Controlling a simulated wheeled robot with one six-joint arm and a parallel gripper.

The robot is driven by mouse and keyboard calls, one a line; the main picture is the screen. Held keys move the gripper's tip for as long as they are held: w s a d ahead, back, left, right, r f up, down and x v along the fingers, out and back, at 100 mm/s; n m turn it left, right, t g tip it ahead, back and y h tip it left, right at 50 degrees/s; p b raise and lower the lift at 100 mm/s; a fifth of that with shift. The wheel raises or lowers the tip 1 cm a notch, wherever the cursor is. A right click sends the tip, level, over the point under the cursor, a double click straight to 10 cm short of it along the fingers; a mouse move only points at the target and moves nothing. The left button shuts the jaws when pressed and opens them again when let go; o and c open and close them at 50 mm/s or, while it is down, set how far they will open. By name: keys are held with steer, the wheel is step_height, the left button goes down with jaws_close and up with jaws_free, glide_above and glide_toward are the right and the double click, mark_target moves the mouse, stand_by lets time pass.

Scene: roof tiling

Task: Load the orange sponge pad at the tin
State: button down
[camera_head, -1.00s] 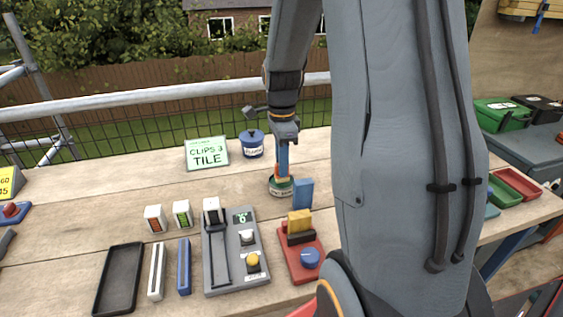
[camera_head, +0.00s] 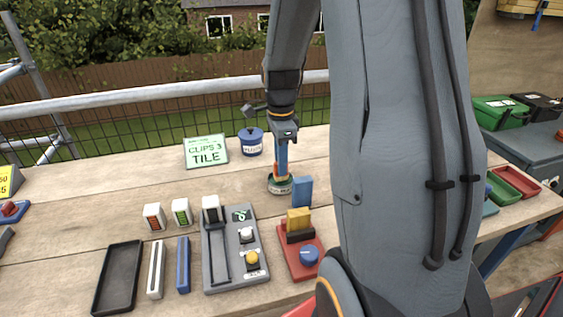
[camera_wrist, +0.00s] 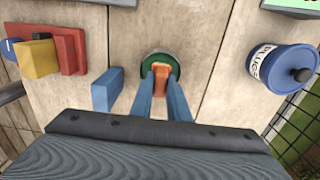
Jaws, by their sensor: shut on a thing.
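The orange sponge pad (camera_wrist: 161,80) is between the two blue fingers of my gripper (camera_wrist: 160,92), which is shut on it. The tin (camera_wrist: 174,58) is round, with a dark green top, and stands on the bench under the pad. It also shows in the head view (camera_head: 280,189), with my gripper (camera_head: 282,168) upright above it. The pad's lower end overlaps the tin's top in the wrist view. I cannot tell whether it presses on the surface inside, as the fingers hide part of it.
A blue block (camera_head: 302,192) stands close right of the tin. A red base with a yellow block (camera_head: 299,218) is in front. A blue pot (camera_head: 251,144) and a green-lettered sign (camera_head: 206,151) stand behind. A grey device (camera_head: 220,280) and black tray (camera_head: 118,280) lie at front left.

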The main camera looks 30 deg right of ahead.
steer(key=shift+s+f, duration=0.1)
steer(key=shift+f, duration=0.4)
stand_by(1.8)
steer(key=shift+r+p, duration=3.05)
steer(key=shift+r, duration=0.55)
